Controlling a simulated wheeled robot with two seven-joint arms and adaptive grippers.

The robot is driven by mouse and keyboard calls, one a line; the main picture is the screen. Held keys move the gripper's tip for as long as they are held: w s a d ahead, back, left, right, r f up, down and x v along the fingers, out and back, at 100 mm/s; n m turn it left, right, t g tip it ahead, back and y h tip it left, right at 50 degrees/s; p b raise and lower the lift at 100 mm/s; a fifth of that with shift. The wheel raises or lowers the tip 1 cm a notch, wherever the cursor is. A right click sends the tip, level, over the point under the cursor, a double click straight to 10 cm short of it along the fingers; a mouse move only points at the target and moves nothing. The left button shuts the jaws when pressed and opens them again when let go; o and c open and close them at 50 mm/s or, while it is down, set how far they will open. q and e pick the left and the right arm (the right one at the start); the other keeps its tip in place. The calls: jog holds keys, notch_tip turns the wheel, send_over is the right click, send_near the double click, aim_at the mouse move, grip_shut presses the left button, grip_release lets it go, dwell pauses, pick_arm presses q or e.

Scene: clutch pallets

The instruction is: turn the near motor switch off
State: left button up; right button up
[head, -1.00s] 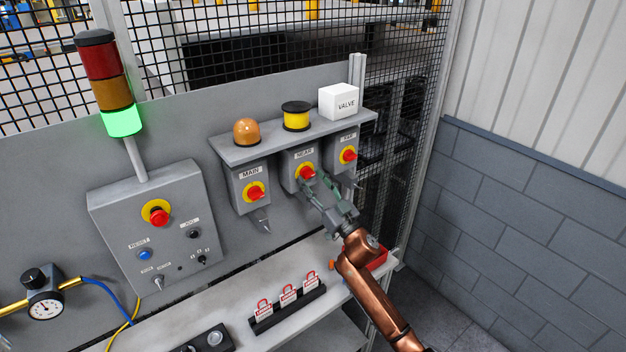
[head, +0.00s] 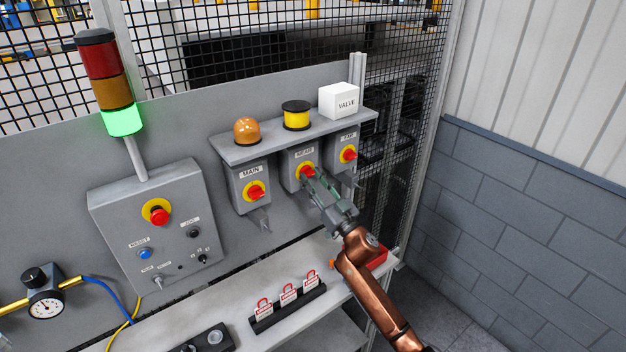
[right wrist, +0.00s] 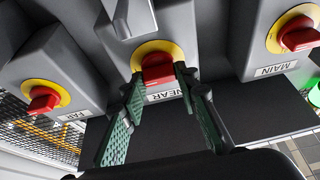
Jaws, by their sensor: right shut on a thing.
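The near motor switch (head: 300,170) is a grey box labelled NEAR with a red handle on a yellow disc. It is the middle of three switches on the panel. My right gripper (head: 311,176) reaches it from the lower right and partly covers the handle. In the right wrist view the red handle (right wrist: 158,68) lies between the two green-padded fingertips (right wrist: 158,80), which are shut on it. The handle's exact angle is hard to tell in the head view. My left gripper is not in view.
The MAIN switch (head: 254,190) is to the left and the FAR switch (head: 348,153) close on the right. A bench below holds red tags (head: 288,294). A signal tower (head: 122,121) glows green.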

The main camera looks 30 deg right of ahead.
jog(key=shift+n, duration=0.5)
jog(key=n+y, duration=0.1)
jog(key=n, duration=0.1)
jog(key=n+g+y+p, duration=0.1)
jog(key=n+y, duration=0.1)
jog(key=n, duration=0.1)
jog(key=shift+d+r, duration=0.1)
jog(key=shift+d, duration=0.1)
jog(key=n+g+y, duration=0.1)
jog(key=n, duration=0.2)
jog(key=n+y+p, duration=0.1)
jog(key=n, duration=0.2)
jog(key=shift+d+r+g+y, duration=0.1)
jog(key=shift+g+y, duration=0.2)
jog(key=shift+g, duration=0.1)
jog(key=n+g+p, duration=0.1)
jog(key=n, duration=0.2)
jog(key=n+g+y+p, duration=0.1)
jog(key=n, duration=0.2)
jog(key=shift+r+n, duration=0.15)
jog(key=shift+n, duration=0.15)
jog(key=shift+n+g+p, duration=0.65)
jog(key=shift+n+g, duration=0.25)
jog(key=shift+n, duration=0.9)
jog(key=o, duration=1.1)
